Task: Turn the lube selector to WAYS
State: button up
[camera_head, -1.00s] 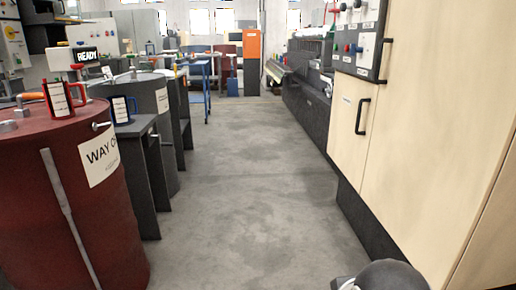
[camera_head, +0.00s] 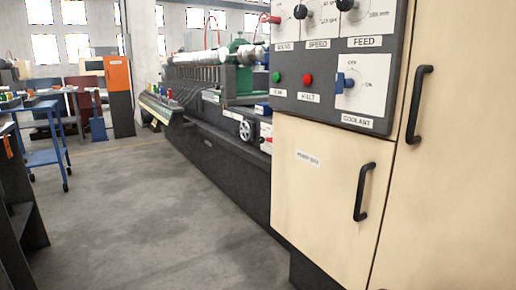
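I cannot make out a selector labelled for lube or a WAYS mark. A dark control panel (camera_head: 330,110) on the cream machine cabinet is at the upper right. It carries black SPEED and FEED knobs, green and red buttons, and a blue COOLANT selector (camera_head: 346,81) with OFF and ON marks. Left of the panel, a small white box with red parts (camera_head: 266,139) sits on the long lathe, too small to read. My gripper is not in view.
Cream cabinet doors (camera_head: 322,195) with black handles fill the right side. The dark lathe bed (camera_head: 215,153) runs away from the cabinet. A blue cart (camera_head: 47,152) and an orange cabinet (camera_head: 118,74) stand at the left. The grey floor (camera_head: 150,215) between is clear.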

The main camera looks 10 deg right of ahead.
aim_at(261, 140)
jog(key=i+j+z, duration=0.15)
jog(key=i+j, duration=0.45)
jog(key=i, duration=0.15)
jog(key=i+j, duration=0.1)
jog(key=i, duration=0.45)
jog(key=i+j+z, duration=0.1)
jog(key=i, duration=0.4)
jog(key=i+j, duration=0.15)
jog(key=i, duration=0.4)
jog(key=i+l, duration=0.1)
jog(key=k+l+z, duration=0.05)
jog(key=l, duration=0.05)
